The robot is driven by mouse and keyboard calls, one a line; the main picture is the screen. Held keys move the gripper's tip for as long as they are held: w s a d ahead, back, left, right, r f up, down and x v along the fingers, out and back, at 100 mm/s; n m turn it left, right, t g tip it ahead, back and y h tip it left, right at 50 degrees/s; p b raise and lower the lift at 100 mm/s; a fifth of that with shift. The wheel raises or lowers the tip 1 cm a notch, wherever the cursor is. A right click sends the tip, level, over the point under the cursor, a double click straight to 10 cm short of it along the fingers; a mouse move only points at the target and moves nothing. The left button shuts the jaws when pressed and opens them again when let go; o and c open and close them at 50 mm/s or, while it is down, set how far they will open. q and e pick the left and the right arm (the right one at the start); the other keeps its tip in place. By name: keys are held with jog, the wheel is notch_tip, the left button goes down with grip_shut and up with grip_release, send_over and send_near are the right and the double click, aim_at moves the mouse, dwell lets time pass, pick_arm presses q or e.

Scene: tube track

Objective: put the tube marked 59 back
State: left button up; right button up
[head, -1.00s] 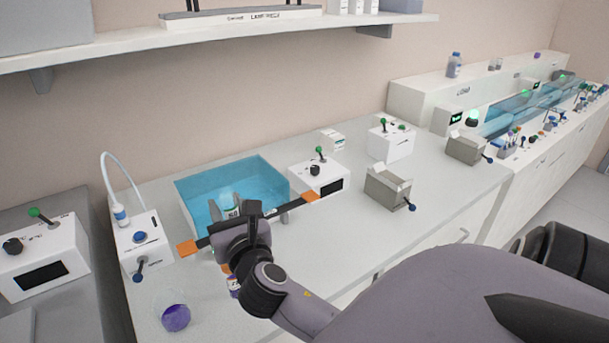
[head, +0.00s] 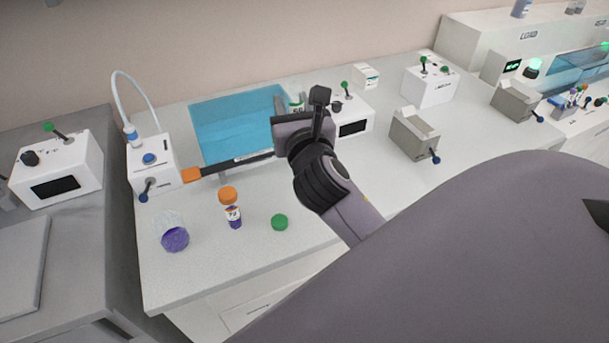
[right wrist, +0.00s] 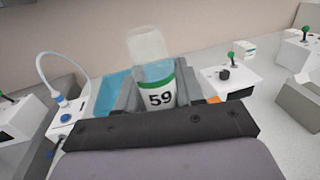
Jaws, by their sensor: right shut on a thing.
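The tube marked 59 (right wrist: 160,97) has a white label with a green band and a clear upper part. No cap shows on it in the right wrist view. My right gripper (right wrist: 158,104) is shut around its labelled part. In the head view my right gripper (head: 298,118) is at the right end of the blue bath, and only a bit of the tube (head: 297,103) shows beside it. A green cap (head: 279,222) lies on the bench in front. My left gripper is not in view.
A blue bath (head: 235,125) has a dark bar with orange ends (head: 190,175) along its front. An orange-capped tube (head: 232,212) and a container of purple stuff (head: 173,232) stand on the front bench. A white device (head: 352,118) and a grey holder (head: 412,138) are to the right.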

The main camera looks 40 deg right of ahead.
notch_tip(320, 180, down, 20)
jog(key=b, duration=0.8)
jog(key=shift+r, duration=0.25)
jog(key=shift+f+b, duration=0.25)
jog(key=shift+b, duration=0.05)
jog(key=shift+f, duration=0.2)
jog(key=o, duration=1)
jog(key=shift+r, duration=0.1)
jog(key=shift+r, duration=0.2)
jog(key=shift+f, duration=0.1)
